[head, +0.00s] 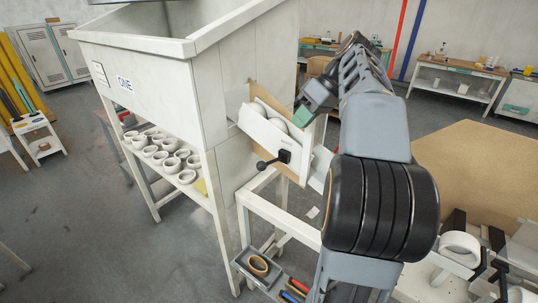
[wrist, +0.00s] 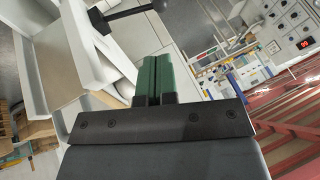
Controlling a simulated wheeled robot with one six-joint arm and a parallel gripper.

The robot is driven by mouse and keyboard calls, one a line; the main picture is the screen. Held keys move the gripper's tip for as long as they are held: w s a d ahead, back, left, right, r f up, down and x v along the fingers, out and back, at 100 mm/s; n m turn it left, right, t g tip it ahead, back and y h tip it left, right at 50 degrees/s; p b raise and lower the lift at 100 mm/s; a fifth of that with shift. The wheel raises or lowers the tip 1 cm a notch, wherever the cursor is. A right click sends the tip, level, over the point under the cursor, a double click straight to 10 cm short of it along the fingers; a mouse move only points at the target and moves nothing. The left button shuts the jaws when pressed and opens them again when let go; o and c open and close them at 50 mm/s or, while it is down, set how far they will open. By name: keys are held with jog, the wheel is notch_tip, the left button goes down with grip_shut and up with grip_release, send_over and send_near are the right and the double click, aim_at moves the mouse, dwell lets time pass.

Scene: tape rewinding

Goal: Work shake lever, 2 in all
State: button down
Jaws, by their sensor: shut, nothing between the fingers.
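The shake lever (head: 272,161) is a short black handle with a round knob, on the side of a white chute (head: 262,131) at the front of the hopper marked ONE. The knob points left and slightly down in the head view. My gripper (head: 303,116) has green fingertips and is just above and right of the lever, apart from it, beside the chute. In the wrist view the green fingers (wrist: 154,76) are pressed together with nothing between them. A black bar (wrist: 128,16), probably the lever, shows beyond them at the top.
The white hopper (head: 150,70) stands at left, with several tape rolls (head: 163,155) on a shelf below. A small tray (head: 257,266) holds a brown ring. A machine with a white roll (head: 460,249) is at lower right. Open floor lies left.

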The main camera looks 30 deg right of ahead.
aim_at(264, 162)
jog(key=shift+a+f, duration=0.1)
jog(key=p+x, duration=0.1)
jog(key=x, duration=1.2)
jog(key=shift+w+a+f+p, duration=0.15)
jog(key=shift+a+f+p, duration=0.05)
jog(key=shift+f+p, duration=0.1)
